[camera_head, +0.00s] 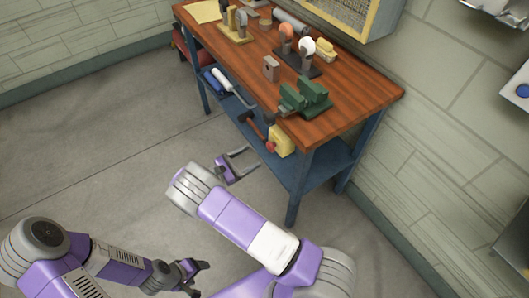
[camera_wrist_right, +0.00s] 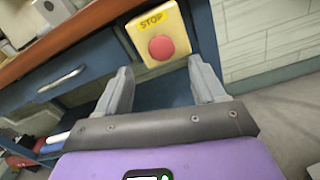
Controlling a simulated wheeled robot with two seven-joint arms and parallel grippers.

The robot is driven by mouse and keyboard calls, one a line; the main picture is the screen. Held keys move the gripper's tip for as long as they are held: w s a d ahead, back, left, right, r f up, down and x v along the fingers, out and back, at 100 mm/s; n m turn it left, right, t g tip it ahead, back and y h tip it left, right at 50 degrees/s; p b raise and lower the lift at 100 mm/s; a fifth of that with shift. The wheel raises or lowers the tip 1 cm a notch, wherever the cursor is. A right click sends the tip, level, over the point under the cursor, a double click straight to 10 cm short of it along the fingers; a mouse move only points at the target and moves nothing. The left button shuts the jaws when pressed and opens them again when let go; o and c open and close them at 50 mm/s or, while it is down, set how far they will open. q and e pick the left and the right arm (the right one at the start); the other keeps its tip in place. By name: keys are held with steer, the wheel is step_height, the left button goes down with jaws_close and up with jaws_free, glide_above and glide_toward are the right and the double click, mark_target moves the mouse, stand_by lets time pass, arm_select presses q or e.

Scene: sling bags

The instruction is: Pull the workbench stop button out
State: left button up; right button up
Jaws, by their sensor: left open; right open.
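The stop button is a red knob (camera_head: 270,146) on a yellow box (camera_head: 283,141) fixed at the front right of the wooden workbench (camera_head: 350,98). In the right wrist view the red knob (camera_wrist_right: 161,47) sits under a STOP label on the yellow box (camera_wrist_right: 158,30), ahead of the fingers. My right gripper (camera_head: 248,161) is open and empty, just left of and below the box; its fingers (camera_wrist_right: 162,88) straddle the knob's line of sight, apart from it. My left gripper (camera_head: 204,278) is open and empty, low over the floor, far from the bench.
A green vise (camera_head: 305,97) stands on the bench above the box. A blue lower shelf (camera_head: 325,165) and leg are below. The floor in front is clear.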

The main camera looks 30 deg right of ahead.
mark_target(269, 148)
steer(key=d+b, duration=0.1)
steer(key=d, duration=0.6)
steer(key=shift+w, duration=0.2)
